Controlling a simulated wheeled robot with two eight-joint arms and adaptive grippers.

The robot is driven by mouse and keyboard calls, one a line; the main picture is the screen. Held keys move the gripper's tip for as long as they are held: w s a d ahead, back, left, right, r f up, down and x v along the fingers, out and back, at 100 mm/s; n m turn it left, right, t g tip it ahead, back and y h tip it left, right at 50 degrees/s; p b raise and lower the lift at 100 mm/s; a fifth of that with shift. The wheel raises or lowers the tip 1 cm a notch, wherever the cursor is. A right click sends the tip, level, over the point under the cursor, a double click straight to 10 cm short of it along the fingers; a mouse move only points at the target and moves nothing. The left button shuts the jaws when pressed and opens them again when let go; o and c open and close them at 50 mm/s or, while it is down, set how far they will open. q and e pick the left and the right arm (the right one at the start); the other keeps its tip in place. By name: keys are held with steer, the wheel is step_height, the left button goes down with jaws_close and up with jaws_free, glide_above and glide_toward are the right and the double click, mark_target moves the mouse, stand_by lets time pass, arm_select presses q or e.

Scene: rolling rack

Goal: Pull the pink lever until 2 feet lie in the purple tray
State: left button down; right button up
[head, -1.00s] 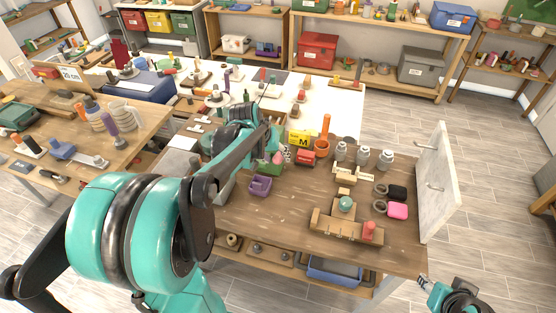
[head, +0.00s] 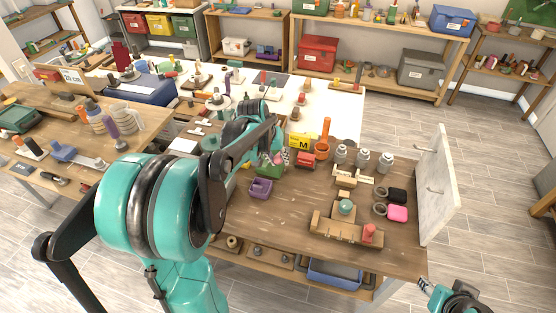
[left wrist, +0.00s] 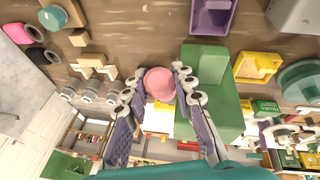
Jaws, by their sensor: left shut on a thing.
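The purple tray (head: 261,188) stands on the wooden table next to a green block-shaped dispenser (head: 268,171). In the left wrist view the tray (left wrist: 212,18) is cut by the top edge and its visible inside looks empty. The green dispenser (left wrist: 211,100) is beside my left gripper (left wrist: 158,92). The gripper's fingers are closed around a round pink knob (left wrist: 159,83), which looks like the lever's end. In the head view my left arm mostly hides this gripper (head: 282,154). No feet can be made out. My right gripper (head: 424,283) is at the lower right, away from the table; its opening is unclear.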

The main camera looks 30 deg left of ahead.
arm_select(q)
steer(key=shift+w+a+r+g+p, duration=0.2)
steer(key=shift+w+r+g+p, duration=0.55)
steer(key=shift+r+g, duration=0.25)
steer(key=shift+w+a+r+g+h+p, duration=0.15)
steer(key=shift+w+r+g+h+p, duration=0.4)
steer(key=shift+g, duration=0.35)
steer(key=c, duration=1.2)
jaws_free()
steer(key=r, duration=0.4)
steer(key=a+r, duration=0.1)
steer(key=r, duration=0.3)
steer(key=a+r, duration=0.1)
steer(key=r, duration=0.3)
